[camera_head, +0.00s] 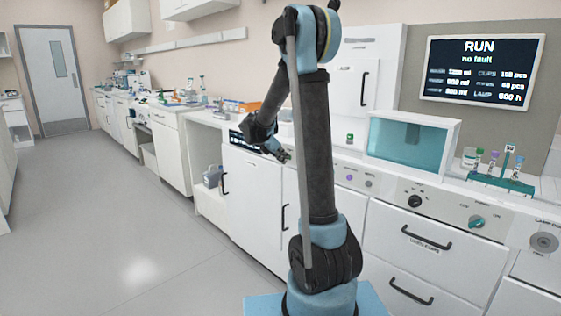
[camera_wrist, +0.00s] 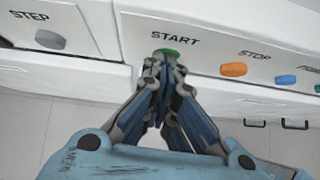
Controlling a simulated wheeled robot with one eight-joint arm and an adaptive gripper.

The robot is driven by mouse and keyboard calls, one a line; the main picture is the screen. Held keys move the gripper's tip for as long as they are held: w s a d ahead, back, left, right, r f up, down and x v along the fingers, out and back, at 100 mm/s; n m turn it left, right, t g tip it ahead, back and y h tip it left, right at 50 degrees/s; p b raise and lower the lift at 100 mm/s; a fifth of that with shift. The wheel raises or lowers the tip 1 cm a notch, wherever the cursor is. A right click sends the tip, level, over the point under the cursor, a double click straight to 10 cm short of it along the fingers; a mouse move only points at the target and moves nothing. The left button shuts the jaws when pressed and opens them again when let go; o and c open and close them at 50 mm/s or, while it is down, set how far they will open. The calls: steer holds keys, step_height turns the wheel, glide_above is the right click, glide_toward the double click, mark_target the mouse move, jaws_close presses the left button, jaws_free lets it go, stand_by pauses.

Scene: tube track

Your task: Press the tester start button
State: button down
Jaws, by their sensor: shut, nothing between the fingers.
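The green start button (camera_wrist: 165,52) sits under the word START on a white panel in the wrist view. My gripper (camera_wrist: 165,72) is shut and empty, its fingertips right at the lower edge of the button and hiding part of it. I cannot tell whether they touch or press it. In the head view my gripper (camera_head: 283,156) is small, in front of the counter's front panel at the left of my arm. The start button cannot be made out there.
An orange STOP button (camera_wrist: 233,69) and a blue button (camera_wrist: 285,80) lie right of START. A grey STEP button (camera_wrist: 50,39) is on the left. A wall screen (camera_head: 482,70) reads RUN, no fault. A tube rack (camera_head: 501,182) stands on the right counter. The left floor is clear.

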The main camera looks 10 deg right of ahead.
steer(key=shift+d, duration=0.2)
steer(key=shift+s+a, duration=0.1)
steer(key=shift+a, duration=0.15)
steer(key=s+a+f+v, duration=0.1)
steer(key=f+v, duration=0.1)
steer(key=v, duration=1)
steer(key=shift+a+r, duration=0.2)
steer(key=shift+a, duration=0.35)
steer(key=shift+s, duration=0.1)
steer(key=s+d+f+m+g+y, duration=0.1)
steer(key=s+d+f+m+y, duration=0.1)
steer(key=s+d+m, duration=0.6)
steer(key=s+d+f+m+g+y, duration=0.1)
steer(key=s+d+m, duration=0.15)
steer(key=s, duration=1.05)
steer(key=s+a+f+m+y, duration=0.1)
steer(key=s+f+m+y, duration=0.1)
steer(key=s+f+m, duration=0.4)
steer(key=s+a+f+m+y, duration=0.1)
steer(key=s+f+m, duration=0.5)
steer(key=s, duration=0.7)
steer(key=shift+m+g+y, duration=0.3)
steer(key=shift+m+y, duration=0.45)
steer(key=shift+y, duration=0.05)
